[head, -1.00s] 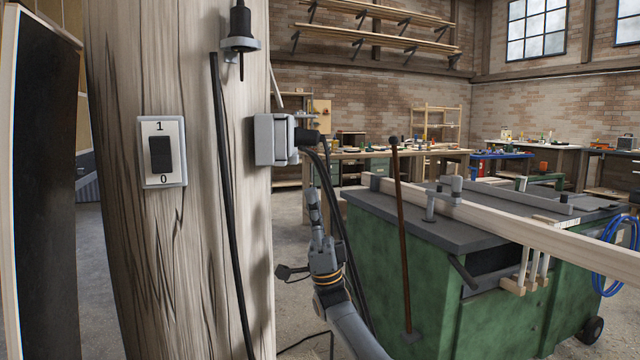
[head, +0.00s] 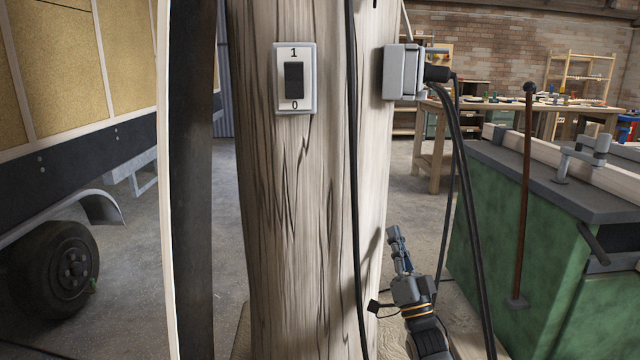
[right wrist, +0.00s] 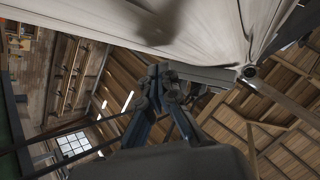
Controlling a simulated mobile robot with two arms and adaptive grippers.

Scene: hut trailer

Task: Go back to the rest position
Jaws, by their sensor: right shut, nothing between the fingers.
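My right gripper (head: 394,238) is in the lower right of the head view, pointing up, shut and empty. It is in front of the floor, just right of the wooden post (head: 300,220), apart from the switch and the socket box. In the right wrist view its fingers (right wrist: 160,75) point up toward the roof, with the pale post above them. A light switch (head: 294,78) marked 1 and 0 is on the post's front. My left gripper is not in view.
A grey socket box (head: 402,72) with a black plug and hanging cables is on the post's right side. A green machine (head: 500,230) stands at right, a trailer wheel (head: 65,268) at left. Workbenches (head: 520,105) are behind. Open floor (head: 150,270) lies left of the post.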

